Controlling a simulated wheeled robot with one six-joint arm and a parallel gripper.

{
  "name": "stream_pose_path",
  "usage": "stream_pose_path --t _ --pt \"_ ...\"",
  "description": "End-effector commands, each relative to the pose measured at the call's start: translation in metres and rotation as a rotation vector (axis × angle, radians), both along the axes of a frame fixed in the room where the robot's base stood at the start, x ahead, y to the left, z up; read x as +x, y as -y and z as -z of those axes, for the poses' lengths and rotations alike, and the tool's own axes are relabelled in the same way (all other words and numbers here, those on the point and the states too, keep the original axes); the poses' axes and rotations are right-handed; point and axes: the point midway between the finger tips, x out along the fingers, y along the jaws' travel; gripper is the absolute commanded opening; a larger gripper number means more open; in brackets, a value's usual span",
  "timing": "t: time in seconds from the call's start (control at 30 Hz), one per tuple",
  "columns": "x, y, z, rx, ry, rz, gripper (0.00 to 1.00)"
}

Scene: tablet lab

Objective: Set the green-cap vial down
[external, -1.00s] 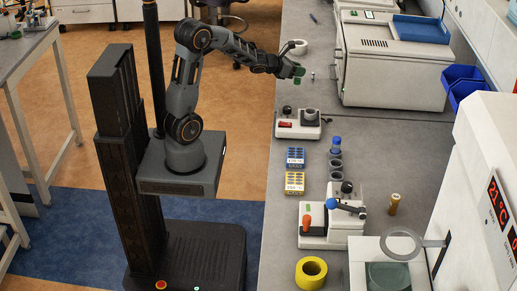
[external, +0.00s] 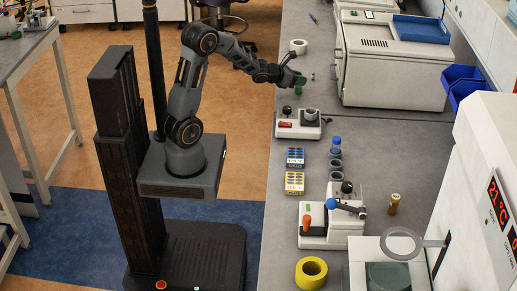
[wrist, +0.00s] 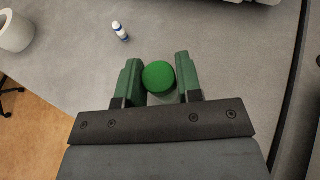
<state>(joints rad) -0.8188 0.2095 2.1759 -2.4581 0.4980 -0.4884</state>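The green-cap vial shows in the wrist view by its round green cap (wrist: 159,76), with a pale strip of its body just below it.
A white ring-shaped item (external: 299,46) stands behind my gripper. A small white-and-blue bottle (wrist: 119,31) is on the bench ahead. A device with a red switch (external: 298,123) stands nearer, and a large white machine (external: 393,62) to the right. Bench around the vial is clear.

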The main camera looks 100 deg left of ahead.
Motion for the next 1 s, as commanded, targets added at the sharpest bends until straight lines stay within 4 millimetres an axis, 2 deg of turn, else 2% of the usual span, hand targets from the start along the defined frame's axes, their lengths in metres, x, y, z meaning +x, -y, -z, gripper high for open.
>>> stream_pose_path --t 0.03,0.23,0.57,1.0 --pt "0.000 0.000 0.000 0.000 0.000 0.000 0.38" --pt "0.000 0.000 0.000 0.000 -0.001 0.000 0.56" --pt "0.000 0.000 -0.006 0.000 -0.001 0.000 0.56" --pt "-0.065 0.034 -0.037 0.002 0.002 -0.003 0.56"
